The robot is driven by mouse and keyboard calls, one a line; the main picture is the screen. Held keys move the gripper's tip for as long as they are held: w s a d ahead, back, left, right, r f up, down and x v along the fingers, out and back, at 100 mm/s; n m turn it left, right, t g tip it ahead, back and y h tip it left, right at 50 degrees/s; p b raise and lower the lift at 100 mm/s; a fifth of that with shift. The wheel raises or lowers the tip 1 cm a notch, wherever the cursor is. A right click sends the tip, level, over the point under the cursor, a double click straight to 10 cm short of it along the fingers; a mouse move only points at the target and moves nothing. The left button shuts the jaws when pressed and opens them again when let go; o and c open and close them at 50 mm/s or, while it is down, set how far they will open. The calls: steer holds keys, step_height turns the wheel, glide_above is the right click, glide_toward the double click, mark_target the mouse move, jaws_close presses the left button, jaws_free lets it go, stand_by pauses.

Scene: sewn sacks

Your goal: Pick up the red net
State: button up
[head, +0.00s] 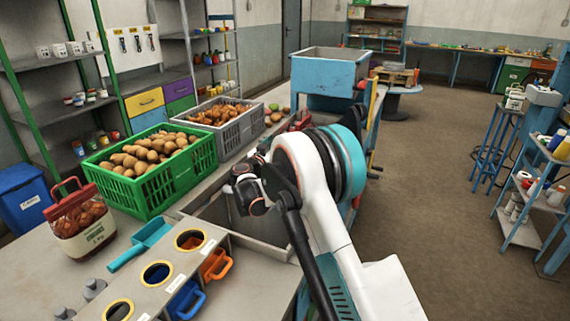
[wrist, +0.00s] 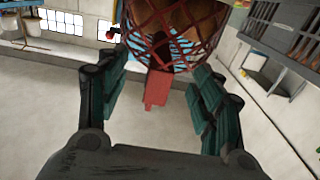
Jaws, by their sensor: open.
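A red net (wrist: 180,28) with brown round contents shows at the top middle of the wrist view, cut off by the upper edge. A flat red tag or strip (wrist: 157,88) hangs from it towards my gripper. My gripper (wrist: 160,65) is open, with its dark green ridged fingers on either side of the tag and the net just beyond. I cannot tell whether they touch. In the head view a red net bag (head: 80,222) with a white label and red handle stands on the bench at left. My arm hides my gripper's fingers there.
A green crate (head: 188,175) of potatoes and a grey crate (head: 243,138) of brown produce stand along the bench. A blue scoop (head: 140,243) lies near a holed grey box (head: 150,280). A blue-and-grey bin (head: 328,100) stands beyond.

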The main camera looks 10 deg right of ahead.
steer(key=b+x, duration=0.1)
steer(key=x, duration=0.1)
steer(key=b+x, duration=0.1)
steer(key=x, duration=0.1)
steer(key=shift+w+d+f, duration=0.2)
steer(key=shift+w+d, duration=0.05)
steer(key=shift+d, duration=0.1)
steer(key=shift+w+d+r, duration=0.1)
steer(key=shift+w+d, duration=0.05)
steer(key=shift+w, duration=0.15)
steer(key=shift+c, duration=0.2)
steer(key=shift+s+r, duration=0.1)
steer(key=shift+s, duration=0.05)
steer(key=c, duration=1.4)
steer(key=shift+s, duration=0.1)
